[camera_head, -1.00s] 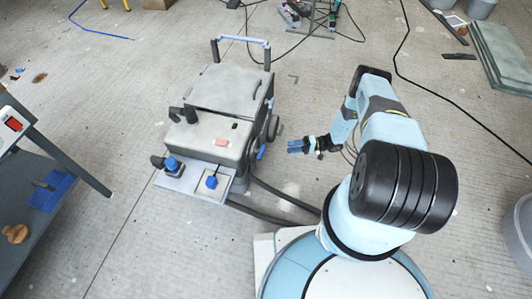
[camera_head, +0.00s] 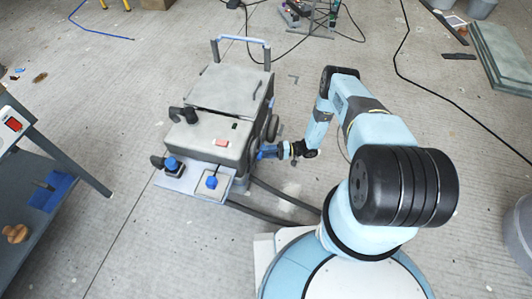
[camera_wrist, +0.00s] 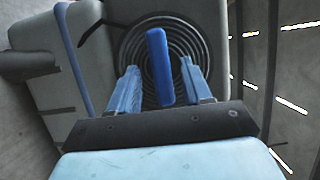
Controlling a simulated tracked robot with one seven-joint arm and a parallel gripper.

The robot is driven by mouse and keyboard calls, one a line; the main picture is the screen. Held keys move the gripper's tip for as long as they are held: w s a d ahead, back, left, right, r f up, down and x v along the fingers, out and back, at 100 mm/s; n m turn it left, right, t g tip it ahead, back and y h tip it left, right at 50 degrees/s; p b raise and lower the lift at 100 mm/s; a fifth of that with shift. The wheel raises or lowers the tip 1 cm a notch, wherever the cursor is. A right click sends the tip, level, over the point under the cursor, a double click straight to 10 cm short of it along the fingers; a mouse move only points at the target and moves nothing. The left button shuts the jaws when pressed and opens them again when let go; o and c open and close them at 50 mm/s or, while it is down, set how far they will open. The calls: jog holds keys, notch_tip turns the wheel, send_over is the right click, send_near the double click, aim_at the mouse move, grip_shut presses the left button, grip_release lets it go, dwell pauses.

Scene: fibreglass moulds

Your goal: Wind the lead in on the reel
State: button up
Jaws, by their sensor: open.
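The grey wheeled machine (camera_head: 222,98) stands left of my arm, with its reel side facing my gripper. In the wrist view, the reel (camera_wrist: 201,42) shows as dark concentric rings on the machine's side; I cannot tell how much of this is wound lead. A blue upright handle (camera_wrist: 160,62) stands in front of the rings. My gripper (camera_head: 268,152) is at the machine's right side. Its two blue fingers are open, one on each side of the handle, with gaps showing. In the head view my gripper hides the handle.
Dark hoses (camera_head: 285,198) run along the floor from the machine towards my base. A grey bench (camera_head: 62,165) stands at the left. Thin black cables (camera_head: 402,65) cross the floor at the back and right. Green slabs (camera_head: 500,58) lie at the far right.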

jog(key=shift+a, duration=0.7)
grip_shut()
jog(key=shift+d, duration=0.25)
